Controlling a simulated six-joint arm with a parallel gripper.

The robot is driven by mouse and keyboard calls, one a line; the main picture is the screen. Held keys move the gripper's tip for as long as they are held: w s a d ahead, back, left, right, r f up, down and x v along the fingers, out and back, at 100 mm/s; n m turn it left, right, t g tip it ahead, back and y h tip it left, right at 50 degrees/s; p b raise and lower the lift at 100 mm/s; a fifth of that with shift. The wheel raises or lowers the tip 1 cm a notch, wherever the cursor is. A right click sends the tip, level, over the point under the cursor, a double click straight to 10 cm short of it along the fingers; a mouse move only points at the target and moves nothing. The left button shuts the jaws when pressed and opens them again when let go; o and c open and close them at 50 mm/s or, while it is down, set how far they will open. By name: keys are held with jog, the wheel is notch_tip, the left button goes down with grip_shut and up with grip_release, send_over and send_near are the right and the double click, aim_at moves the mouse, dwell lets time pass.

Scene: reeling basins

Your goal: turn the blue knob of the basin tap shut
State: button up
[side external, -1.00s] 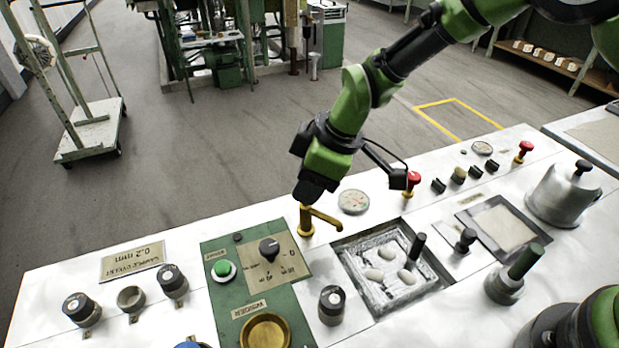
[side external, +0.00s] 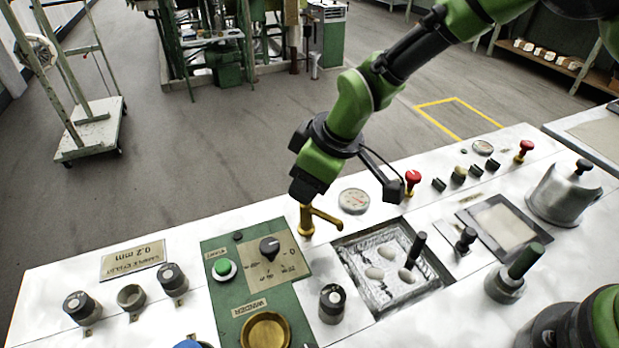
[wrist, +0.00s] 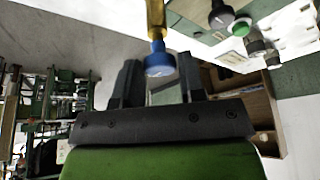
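The brass basin tap (side external: 306,219) stands upright on the white bench, its spout pointing right toward the basin (side external: 350,250). In the side view its blue knob is hidden by my gripper (side external: 305,198), which is right at the top of the tap. In the wrist view the blue knob (wrist: 160,63) sits at the end of the brass stem (wrist: 155,20). My gripper's two dark fingers (wrist: 159,66) are apart, with the knob in the gap near their tips. I cannot tell whether either finger touches it.
A round gauge (side external: 354,201) and a red button (side external: 412,178) are right of the tap. A green winder panel (side external: 225,300) with a black dial (side external: 269,246) is at its left. A black handle (side external: 417,245) stands up at the basin.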

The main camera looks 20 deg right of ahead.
jog(key=o, duration=0.3)
jog(key=v, duration=1)
